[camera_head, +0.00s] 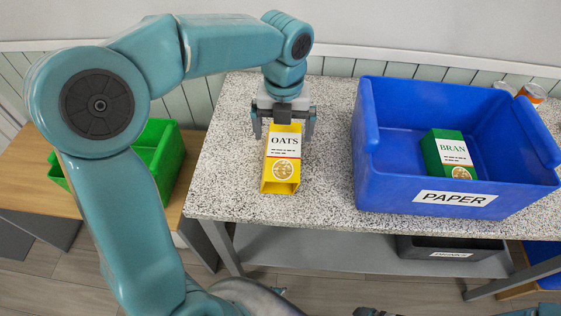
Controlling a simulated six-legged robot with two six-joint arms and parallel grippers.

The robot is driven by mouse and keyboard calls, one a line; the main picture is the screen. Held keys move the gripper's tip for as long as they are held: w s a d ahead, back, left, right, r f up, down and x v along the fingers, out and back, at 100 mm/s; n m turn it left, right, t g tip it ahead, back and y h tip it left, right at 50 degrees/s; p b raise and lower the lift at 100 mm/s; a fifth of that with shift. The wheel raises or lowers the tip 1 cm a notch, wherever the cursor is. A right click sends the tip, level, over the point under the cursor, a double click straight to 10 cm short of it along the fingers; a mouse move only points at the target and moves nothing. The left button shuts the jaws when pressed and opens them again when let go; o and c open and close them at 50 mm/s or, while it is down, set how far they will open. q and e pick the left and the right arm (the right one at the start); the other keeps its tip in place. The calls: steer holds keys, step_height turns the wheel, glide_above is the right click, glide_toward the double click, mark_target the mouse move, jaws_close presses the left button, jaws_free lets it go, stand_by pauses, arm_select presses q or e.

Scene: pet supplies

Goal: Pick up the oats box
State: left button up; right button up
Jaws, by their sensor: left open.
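My left gripper (283,122) is above the far end of the box, pointing down. Its fingers are open, one to each side of the box's far end. I cannot tell whether they touch it. The gripper hides the far edge of the box. My right gripper does not show clearly.
A blue bin (385,190) labelled PAPER stands on the table at right and holds a green bran box (437,157). A green crate (165,165) is on a wooden surface at left. A dark bin (425,250) is below the table.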

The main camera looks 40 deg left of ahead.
mark_target(283, 145)
arm_select(q)
steer(key=shift+s+a+f, duration=0.1)
steer(key=shift+s+f, duration=0.05)
steer(key=shift+f, duration=0.3)
steer(key=shift+a+f, duration=0.1)
steer(key=shift+f, duration=0.2)
steer(key=f, duration=0.4)
steer(key=shift+w+a+f, duration=0.1)
steer(key=shift+w+f, duration=0.1)
steer(key=shift+f, duration=0.1)
steer(key=shift+w+f, duration=0.2)
steer(key=c, duration=0.8)
